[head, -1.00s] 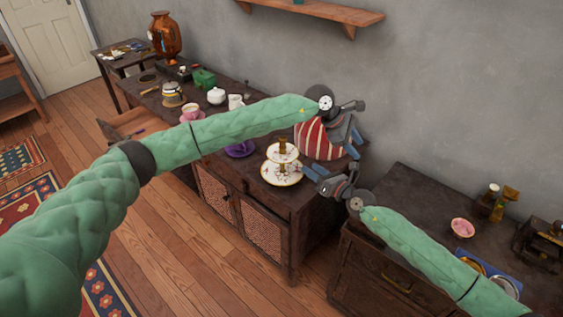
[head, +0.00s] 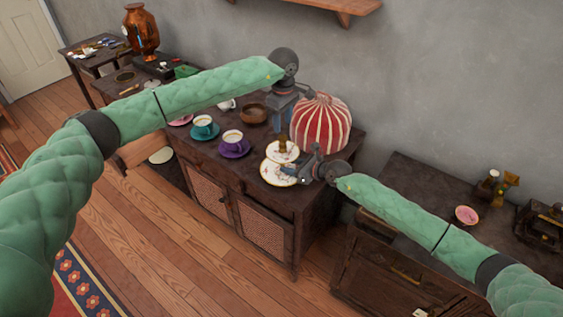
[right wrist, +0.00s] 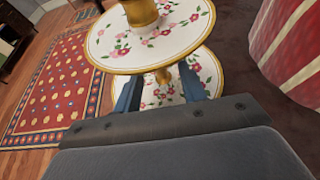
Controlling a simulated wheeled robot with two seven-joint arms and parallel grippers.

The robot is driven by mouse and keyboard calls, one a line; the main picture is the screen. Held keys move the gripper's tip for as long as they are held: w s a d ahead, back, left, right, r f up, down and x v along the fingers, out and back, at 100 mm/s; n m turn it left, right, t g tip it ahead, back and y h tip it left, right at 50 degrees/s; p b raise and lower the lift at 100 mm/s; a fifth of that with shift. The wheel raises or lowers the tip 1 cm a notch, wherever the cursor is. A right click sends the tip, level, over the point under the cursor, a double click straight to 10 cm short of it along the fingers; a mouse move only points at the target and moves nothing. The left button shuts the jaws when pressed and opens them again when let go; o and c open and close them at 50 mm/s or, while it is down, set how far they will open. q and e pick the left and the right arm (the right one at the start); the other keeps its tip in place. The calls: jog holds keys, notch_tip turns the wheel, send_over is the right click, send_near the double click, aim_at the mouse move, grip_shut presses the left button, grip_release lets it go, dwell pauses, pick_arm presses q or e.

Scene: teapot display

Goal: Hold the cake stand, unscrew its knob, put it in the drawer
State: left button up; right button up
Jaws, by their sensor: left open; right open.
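The two-tier cake stand (head: 277,175) stands upright on the dark cabinet, its plates white with flowers and gold rims. Its gold knob (head: 283,145) is on top; the right wrist view shows the knob's lower part (right wrist: 140,12). My right gripper (head: 304,178) is open at the stand's right side. In the right wrist view its blue fingers reach below the upper plate (right wrist: 150,40), one on each side of the gold stem (right wrist: 162,76); contact cannot be told. My left gripper (head: 283,118) is open, pointing down behind the knob.
A red-and-white striped dome (head: 320,124) stands close behind the stand, beside my left gripper. Purple (head: 234,145) and teal (head: 204,128) cups on saucers and a brown bowl (head: 254,113) stand to the left. A gap separates this cabinet from the right one (head: 400,185).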

jog(key=shift+x, duration=2.15)
grip_shut()
